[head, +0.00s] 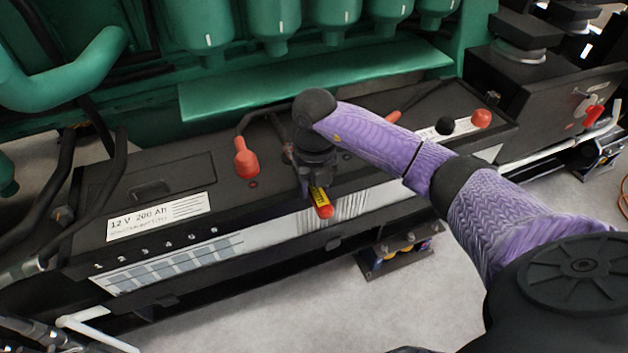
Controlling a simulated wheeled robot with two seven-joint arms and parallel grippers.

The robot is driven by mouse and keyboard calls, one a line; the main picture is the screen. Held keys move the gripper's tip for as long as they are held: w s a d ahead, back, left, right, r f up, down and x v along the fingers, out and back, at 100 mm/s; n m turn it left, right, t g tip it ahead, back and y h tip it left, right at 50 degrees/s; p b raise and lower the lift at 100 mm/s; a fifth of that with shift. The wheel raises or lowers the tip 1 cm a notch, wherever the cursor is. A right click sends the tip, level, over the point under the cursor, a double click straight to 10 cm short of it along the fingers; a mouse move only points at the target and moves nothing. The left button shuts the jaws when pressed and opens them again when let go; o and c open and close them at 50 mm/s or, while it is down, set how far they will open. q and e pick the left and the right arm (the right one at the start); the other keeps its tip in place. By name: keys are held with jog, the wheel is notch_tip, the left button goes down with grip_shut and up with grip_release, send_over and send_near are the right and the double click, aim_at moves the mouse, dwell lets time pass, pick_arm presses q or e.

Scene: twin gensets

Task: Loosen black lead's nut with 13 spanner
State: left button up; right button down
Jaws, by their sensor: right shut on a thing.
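My right gripper (314,168) points down over the top of the long black battery (150,210). It is shut on the spanner, whose yellow and red handle end (321,203) sticks out toward the front edge of the battery. The spanner's jaw, the nut and the black lead's end are hidden behind my gripper and wrist, so I cannot tell whether the spanner sits on the nut. A red terminal cap (245,160) stands left of the gripper, with a dark cable curving above it. My left gripper is out of view.
The green engine (310,85) with its ledge rises close behind the battery. A black cap (445,126) and a red cap (481,118) sit at the battery's right end. Dark hoses hang at the left. The pale floor (290,310) in front is mostly clear.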

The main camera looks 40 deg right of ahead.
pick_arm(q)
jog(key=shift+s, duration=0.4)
pick_arm(e)
jog(key=shift+f, duration=0.1)
jog(key=shift+f+b, duration=0.3)
jog(key=shift+f, duration=0.4)
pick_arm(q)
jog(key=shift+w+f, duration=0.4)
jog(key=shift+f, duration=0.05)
pick_arm(e)
jog(key=c, duration=0.9)
grip_release()
grip_shut()
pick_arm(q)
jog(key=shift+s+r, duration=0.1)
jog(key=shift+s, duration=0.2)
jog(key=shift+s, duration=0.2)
